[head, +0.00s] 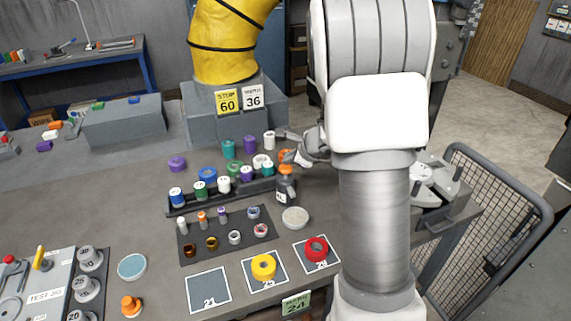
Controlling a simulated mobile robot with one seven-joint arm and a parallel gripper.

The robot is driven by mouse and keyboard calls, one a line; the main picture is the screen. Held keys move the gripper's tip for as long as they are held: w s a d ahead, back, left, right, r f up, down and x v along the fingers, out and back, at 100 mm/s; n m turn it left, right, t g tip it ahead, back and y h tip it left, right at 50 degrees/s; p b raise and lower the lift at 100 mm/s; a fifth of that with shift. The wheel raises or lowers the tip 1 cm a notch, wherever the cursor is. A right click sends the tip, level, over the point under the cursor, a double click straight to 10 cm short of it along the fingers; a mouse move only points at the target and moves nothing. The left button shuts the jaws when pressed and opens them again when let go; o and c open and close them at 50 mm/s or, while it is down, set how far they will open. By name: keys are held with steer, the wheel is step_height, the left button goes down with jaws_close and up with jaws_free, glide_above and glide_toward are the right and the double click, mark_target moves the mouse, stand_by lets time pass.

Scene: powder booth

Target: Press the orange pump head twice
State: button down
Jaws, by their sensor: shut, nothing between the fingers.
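A small dark bottle (286,190) with a pale label stands upright on the grey bench, right of the middle. Its orange pump head (285,170) faces up and is partly crowded by things behind it. My gripper (303,159) is shut and empty, just above and to the right of the pump head. It looks apart from the pump head, but the exact gap cannot be told from this one view. My white arm stands in front and hides the bench to the right of the bottle.
A dark rack (222,200) with several coloured spools runs left of the bottle. A pale round dish (295,217) sits in front. Yellow (263,266) and red (317,249) rings lie on numbered mats. Another orange-topped item (131,305) stands front left. A mesh barrier (500,205) is at right.

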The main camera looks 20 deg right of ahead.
mark_target(289, 169)
steer(key=shift+r, duration=0.3)
step_height(289, 169, up, 5)
steer(key=p, duration=0.4)
steer(key=shift+f, duration=0.1)
stand_by(2.5)
steer(key=r+m+p, duration=0.1)
steer(key=m, duration=0.5)
steer(key=r+m+p, duration=0.1)
steer(key=m, duration=0.5)
steer(key=r+m+h+p, duration=0.1)
steer(key=r+m, duration=0.1)
steer(key=m, duration=0.5)
steer(key=shift+a, duration=0.35)
steer(key=shift+f, duration=0.2)
step_height(289, 169, down, 9)
steer(key=b, duration=0.8)
steer(key=shift+r, duration=0.2)
